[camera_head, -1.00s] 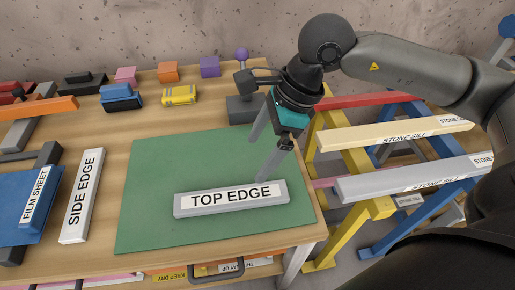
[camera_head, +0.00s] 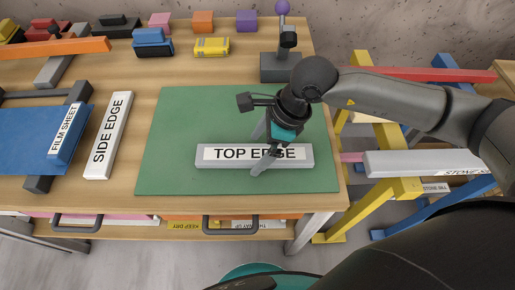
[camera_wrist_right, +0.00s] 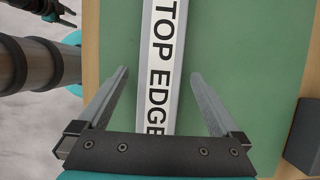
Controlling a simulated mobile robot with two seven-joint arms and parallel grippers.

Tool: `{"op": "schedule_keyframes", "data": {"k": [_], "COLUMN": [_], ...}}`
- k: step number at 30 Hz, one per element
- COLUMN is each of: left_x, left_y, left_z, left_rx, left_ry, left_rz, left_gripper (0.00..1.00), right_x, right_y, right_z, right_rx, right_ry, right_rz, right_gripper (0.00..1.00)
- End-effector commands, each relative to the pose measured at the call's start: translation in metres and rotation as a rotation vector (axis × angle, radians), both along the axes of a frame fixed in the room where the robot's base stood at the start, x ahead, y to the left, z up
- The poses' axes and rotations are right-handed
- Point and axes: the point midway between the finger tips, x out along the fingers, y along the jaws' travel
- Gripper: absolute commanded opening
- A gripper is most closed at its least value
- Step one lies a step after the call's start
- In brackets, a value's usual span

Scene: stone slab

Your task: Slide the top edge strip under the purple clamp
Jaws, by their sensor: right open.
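The top edge strip (camera_head: 212,162), grey with a white TOP EDGE label, lies flat across the front of the green mat (camera_head: 165,120). It also shows lengthwise in the right wrist view (camera_wrist_right: 172,75). My right gripper (camera_head: 261,150) is open above the strip's right half, one finger on each long side. In the right wrist view its fingers (camera_wrist_right: 160,73) stand clear of the strip. The purple clamp's knob (camera_head: 282,7) tops a dark post on a grey block (camera_head: 279,68) behind the mat. A dark gripper, apparently my left (camera_wrist_right: 65,14), shows small in the right wrist view; its opening is unclear.
The side edge strip (camera_head: 107,135) and the blue film sheet (camera_head: 25,145) lie left of the mat. Several coloured clamps and blocks line the bench's back, including a yellow one (camera_head: 212,47). Trestles with stone sills (camera_head: 410,163) stand right of the bench.

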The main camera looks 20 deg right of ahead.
Motion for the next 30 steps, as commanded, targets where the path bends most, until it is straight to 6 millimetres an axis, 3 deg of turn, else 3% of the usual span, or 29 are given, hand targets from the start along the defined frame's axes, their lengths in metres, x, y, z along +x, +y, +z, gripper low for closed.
{"op": "schedule_keyframes", "data": {"k": [12, 30], "left_x": [0.0052, 0.0060], "left_y": [0.0036, 0.0041], "left_z": [-0.0005, -0.0005], "left_rx": [0.004, 0.005], "left_ry": [-0.009, -0.010], "left_rz": [0.000, 0.002], "left_gripper": [0.50, 0.50], "right_x": [0.0006, 0.0007], "right_y": [0.0026, 0.0022], "right_z": [-0.0058, -0.0054], "right_rx": [0.000, 0.000], "right_ry": [0.001, 0.000], "right_rz": [0.000, 0.000], "right_gripper": [0.99, 0.31]}}
